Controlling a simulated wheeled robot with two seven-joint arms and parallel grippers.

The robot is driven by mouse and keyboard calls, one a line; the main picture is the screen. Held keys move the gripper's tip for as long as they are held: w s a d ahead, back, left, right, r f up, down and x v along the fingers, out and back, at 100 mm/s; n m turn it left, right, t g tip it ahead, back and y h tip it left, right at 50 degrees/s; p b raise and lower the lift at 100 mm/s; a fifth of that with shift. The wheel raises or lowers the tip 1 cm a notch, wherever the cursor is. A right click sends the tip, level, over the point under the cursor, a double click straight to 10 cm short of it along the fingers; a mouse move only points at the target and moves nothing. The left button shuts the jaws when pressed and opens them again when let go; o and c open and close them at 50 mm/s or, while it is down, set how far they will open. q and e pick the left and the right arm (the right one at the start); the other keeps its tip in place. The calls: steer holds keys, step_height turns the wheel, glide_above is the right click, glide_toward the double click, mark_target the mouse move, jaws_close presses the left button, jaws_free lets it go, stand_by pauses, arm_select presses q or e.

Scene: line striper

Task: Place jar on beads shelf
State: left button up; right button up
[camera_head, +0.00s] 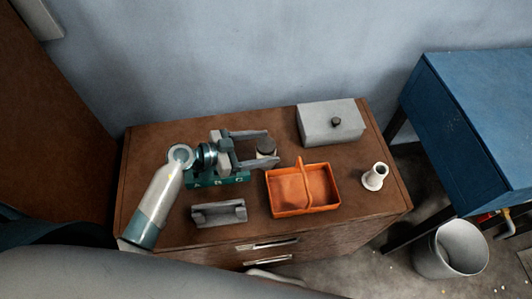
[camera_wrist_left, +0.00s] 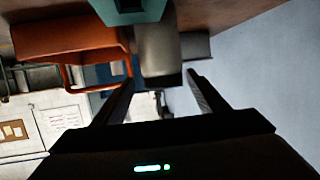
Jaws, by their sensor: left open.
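The jar (camera_head: 266,156), pale with a dark lid, stands on the brown cabinet top. In the left wrist view, which is upside down, a grey cylinder that appears to be the jar (camera_wrist_left: 158,45) shows between the fingers. My left gripper (camera_head: 272,147) is open, its fingers level, with the jar at its fingertips; I cannot tell whether they touch it. A low teal stand (camera_head: 203,182) with pale letters lies under the gripper, partly hidden by it. I see no label reading beads, so I cannot tell which thing is the beads shelf. My right gripper is not in view.
An orange basket (camera_head: 304,208) with a handle stands close in front of the jar. A grey lidded box (camera_head: 318,128) is behind right, a white vase (camera_head: 373,181) at right, a grey holder (camera_head: 217,214) at front. A blue cabinet (camera_head: 465,120) and bin (camera_head: 440,262) stand right.

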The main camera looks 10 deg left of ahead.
arm_select(q)
steer(key=shift+w+d, duration=0.25)
steer(key=shift+p+x, duration=0.5)
steer(key=shift+x, duration=1.75)
steer(key=shift+w+a+f, duration=0.1)
steer(key=shift+w+a, duration=0.05)
steer(key=c, duration=1.6)
steer(key=shift+r, duration=5.05)
